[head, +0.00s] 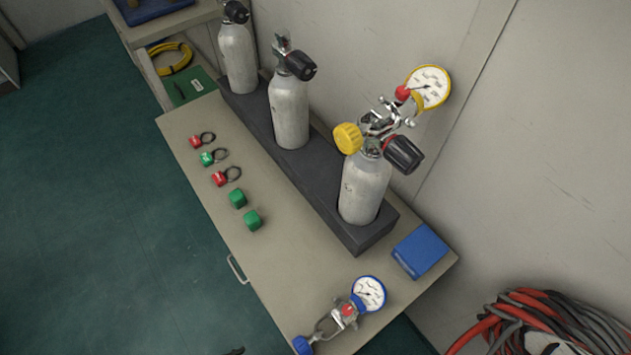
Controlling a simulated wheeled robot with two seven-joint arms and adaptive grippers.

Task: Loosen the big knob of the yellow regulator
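The yellow regulator sits on top of the nearest grey cylinder (364,190), at the right end of the dark rack. Its big yellow knob (348,138) points left, and its round white gauge with a yellow rim (428,87) is at the upper right. A small red knob (402,93) is beside the gauge. The cylinder's black valve knob (404,154) points right. Neither of my grippers can be made out; only a small dark piece shows at the bottom edge, and I cannot tell what it is.
A blue regulator with a gauge (369,293) lies on the bench (290,265) near the front. A blue box (420,251) is right of the rack (357,238). Red and green caps (238,199) line the bench's left side. Hoses (535,325) are at lower right.

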